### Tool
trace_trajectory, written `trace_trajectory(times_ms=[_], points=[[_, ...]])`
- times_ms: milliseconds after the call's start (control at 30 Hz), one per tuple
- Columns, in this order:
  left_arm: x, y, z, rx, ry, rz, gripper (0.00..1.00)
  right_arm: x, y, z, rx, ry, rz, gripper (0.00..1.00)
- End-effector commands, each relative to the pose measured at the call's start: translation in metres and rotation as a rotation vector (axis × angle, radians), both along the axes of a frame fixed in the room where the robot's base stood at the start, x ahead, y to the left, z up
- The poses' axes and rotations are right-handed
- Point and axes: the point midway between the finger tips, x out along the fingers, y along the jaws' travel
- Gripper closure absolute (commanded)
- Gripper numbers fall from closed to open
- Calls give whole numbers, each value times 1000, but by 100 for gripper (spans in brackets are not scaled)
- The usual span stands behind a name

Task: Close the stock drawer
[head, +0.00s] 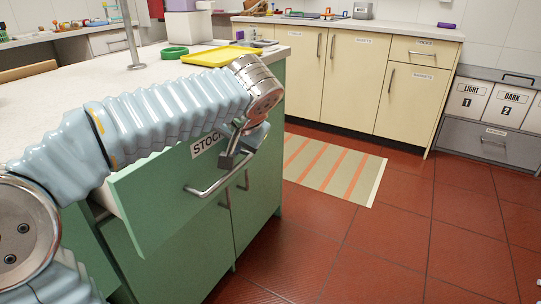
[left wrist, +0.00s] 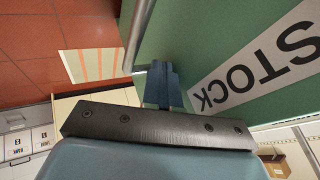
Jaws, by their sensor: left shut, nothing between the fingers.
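The stock drawer (head: 150,205) is a green drawer front with a white STOCK label and a metal bar handle (head: 208,189). It stands out from the green cabinet, partly open, with a strip of its pale side showing at left. My left gripper (head: 228,160) is shut and empty in front of the drawer face, between the label and the handle. In the left wrist view, the gripper's fingers (left wrist: 163,84) are together close to the green front, beside the label (left wrist: 262,62) and the handle bar (left wrist: 138,32). I cannot tell whether they touch it. My arm hides the drawer's top edge.
Green cabinet doors are below the drawer. A striped mat (head: 335,168) lies on the open red tiled floor at right. Cream cabinets (head: 345,75) stand behind.

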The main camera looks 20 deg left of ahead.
Motion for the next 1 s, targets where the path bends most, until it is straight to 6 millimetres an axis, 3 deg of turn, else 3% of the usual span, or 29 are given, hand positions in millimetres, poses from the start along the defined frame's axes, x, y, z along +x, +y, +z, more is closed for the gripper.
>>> trace_trajectory(times_ms=[200, 400, 633, 1000], points=[[4, 54, 1, -2, -1, 6, 100, 0, 1, 3, 1, 0, 1, 57], [6, 86, 1, -1, 0, 4, 100, -1, 2, 6, 2, 2, 3, 57], [8, 104, 0, 0, 1, 0, 100, -1, 3, 8, 3, 2, 4, 57], [9, 107, 0, -1, 0, 0, 100, -1, 3, 8, 4, 2, 4, 57]])
